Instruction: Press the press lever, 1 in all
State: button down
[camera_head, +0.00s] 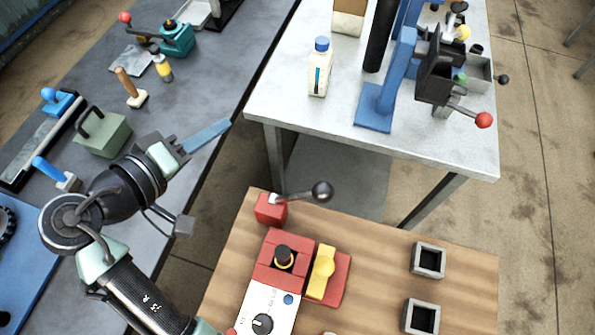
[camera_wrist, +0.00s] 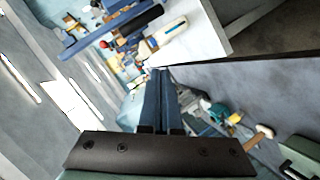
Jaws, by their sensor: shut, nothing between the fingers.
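The press (camera_head: 377,100) stands on the white table, with a blue column and foot and a dark block on its right side. Its press lever (camera_head: 483,120) sticks out to the lower right and ends in a red ball. My gripper (camera_head: 226,124) is shut and empty, its blue fingers together. It is over the gap between the grey bench and the white table, well left of the lever and apart from it. In the wrist view my gripper (camera_wrist: 160,72) shows its two fingers side by side.
A white bottle with a blue cap (camera_head: 319,70) stands on the white table (camera_head: 290,112), left of the press. A wooden table (camera_head: 385,270) in front carries a red box with a black-knobbed lever (camera_head: 320,191). Tools crowd the grey bench (camera_head: 215,90).

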jog(key=s+f+h+b, duration=0.1)
jog(key=s+f+h, duration=0.1)
jog(key=s+f, duration=0.2)
jog(key=s+f+n+g+h, duration=0.1)
jog(key=s+f+h, duration=0.2)
jog(key=s, duration=0.5)
jog(key=shift+s+d+f+h+b, duration=0.2)
jog(key=shift+s+f+h+b, duration=0.1)
jog(key=shift+f+b, duration=0.1)
jog(key=shift+w, duration=0.1)
jog(key=p, duration=0.3)
send_near(301, 196)
jog(key=w+d+r, duration=0.3)
jog(key=w+r, duration=0.1)
jog(key=w, duration=0.1)
jog(key=shift+s+d+f+p, duration=0.15)
jog(key=shift+s+d+p, duration=0.05)
jog(key=shift+d, duration=0.7)
jog(key=shift+s+d+f+p, duration=0.1)
jog(key=shift+s+d+p, duration=0.1)
jog(key=shift+d, duration=0.7)
